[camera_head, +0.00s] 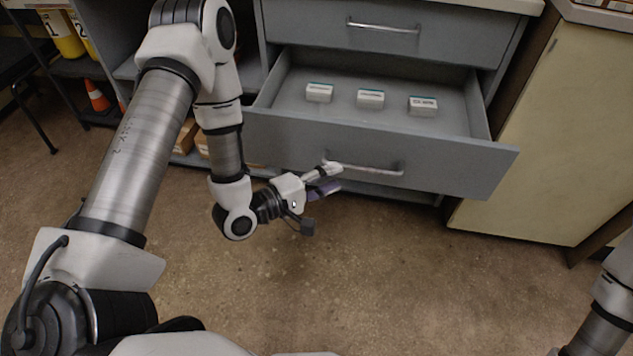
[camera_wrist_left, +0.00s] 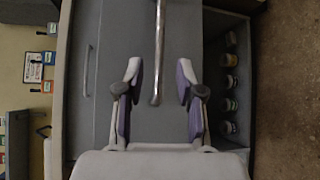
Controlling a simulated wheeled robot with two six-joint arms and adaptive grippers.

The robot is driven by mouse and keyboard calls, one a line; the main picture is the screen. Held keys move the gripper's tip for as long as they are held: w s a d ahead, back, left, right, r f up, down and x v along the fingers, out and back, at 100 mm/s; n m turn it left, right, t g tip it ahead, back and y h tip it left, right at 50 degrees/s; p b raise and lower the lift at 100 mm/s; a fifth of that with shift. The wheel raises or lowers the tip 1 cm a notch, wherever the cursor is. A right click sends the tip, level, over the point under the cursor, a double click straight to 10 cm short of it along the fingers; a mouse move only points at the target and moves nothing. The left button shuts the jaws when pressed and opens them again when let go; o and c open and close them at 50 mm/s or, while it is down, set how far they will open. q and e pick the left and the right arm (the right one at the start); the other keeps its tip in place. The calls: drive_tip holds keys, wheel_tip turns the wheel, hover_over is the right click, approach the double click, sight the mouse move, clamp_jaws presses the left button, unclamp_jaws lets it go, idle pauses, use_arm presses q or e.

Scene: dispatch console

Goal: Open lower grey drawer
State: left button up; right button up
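The lower grey drawer (camera_head: 300,148) is pulled well out of the grey cabinet in the head view, and its inside shows. Its metal bar handle (camera_head: 375,170) runs across the front; in the left wrist view the handle (camera_wrist_left: 158,60) lies between the spread fingers, with its end near the fingertips. My left gripper (camera_head: 332,178) is open at the left end of the handle, its two fingers apart, and does not grip it. My right gripper is out of view; only part of my right arm shows at the right edge.
Three small white boxes, one of them in the middle (camera_head: 370,98), lie in the drawer. The upper drawer (camera_head: 440,42) is shut. A beige cabinet (camera_head: 555,130) stands at right. The floor (camera_head: 400,270) before the drawer is clear. Several jars (camera_wrist_left: 229,82) show beneath the drawer.

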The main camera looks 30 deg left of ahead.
use_arm(q)
drive_tip(key=v, duration=0.4)
drive_tip(key=shift+s, duration=0.2)
drive_tip(key=s+d+f+m+g+y, duration=0.1)
drive_tip(key=s+d+f+m+g, duration=0.2)
drive_tip(key=f, duration=0.4)
drive_tip(key=s+d+f+m+g+y, duration=0.1)
drive_tip(key=s+f+m+g+y, duration=0.15)
drive_tip(key=s+f+g, duration=0.35)
drive_tip(key=s+a+f+m+g+y, duration=0.5)
drive_tip(key=s+a+f+m, duration=0.25)
drive_tip(key=s, duration=0.25)
wheel_tip(320, 180, up, 22)
drive_tip(key=p, duration=2.2)
drive_tip(key=shift+d, duration=0.5)
